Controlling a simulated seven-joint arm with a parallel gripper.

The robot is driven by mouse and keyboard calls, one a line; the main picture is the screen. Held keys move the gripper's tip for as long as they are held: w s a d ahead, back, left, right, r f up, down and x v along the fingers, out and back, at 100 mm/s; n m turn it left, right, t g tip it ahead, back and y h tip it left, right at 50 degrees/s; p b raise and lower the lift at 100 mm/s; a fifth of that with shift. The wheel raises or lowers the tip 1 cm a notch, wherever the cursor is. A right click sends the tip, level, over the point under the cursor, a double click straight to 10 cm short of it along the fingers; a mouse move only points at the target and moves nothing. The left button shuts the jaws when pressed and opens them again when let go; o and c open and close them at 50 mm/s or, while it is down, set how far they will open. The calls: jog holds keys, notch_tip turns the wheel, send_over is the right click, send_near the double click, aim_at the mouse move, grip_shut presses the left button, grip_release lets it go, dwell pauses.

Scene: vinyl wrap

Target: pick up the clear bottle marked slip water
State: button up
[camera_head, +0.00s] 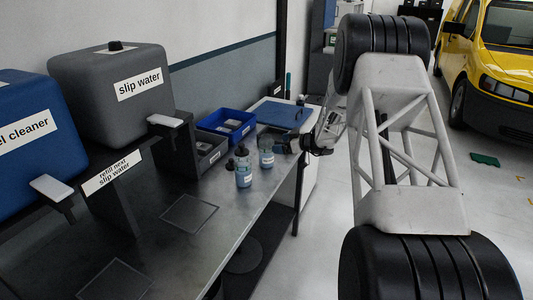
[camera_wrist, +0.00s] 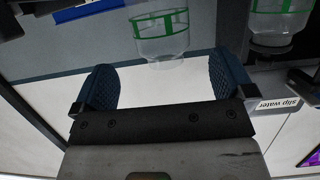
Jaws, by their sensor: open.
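Two small clear bottles with bluish contents and white labels stand upright on the bench (camera_head: 235,205). The front one (camera_head: 243,178) has a black top. The rear one (camera_head: 266,159) stands close to my gripper (camera_head: 280,146); their contact is unclear. The small labels are unreadable in the head view. In the wrist view, my gripper's blue pads (camera_wrist: 165,85) are spread wide with nothing between them. Another clear bottle (camera_wrist: 282,25) is at upper right.
A large grey tank (camera_head: 95,95) marked slip water and a blue tank (camera_head: 25,110) stand at left. A blue bin (camera_head: 222,117) and a dark bin (camera_head: 208,150) sit behind the bottles. Bare bench lies in front. An upside-down slip water label (camera_wrist: 277,103) shows in the wrist view.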

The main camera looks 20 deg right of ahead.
aim_at(267, 143)
jog(key=shift+x, duration=1.25)
jog(key=shift+a, duration=0.1)
jog(key=shift+x, duration=2.5)
jog(key=c, duration=1.1)
jog(key=shift+r, duration=5)
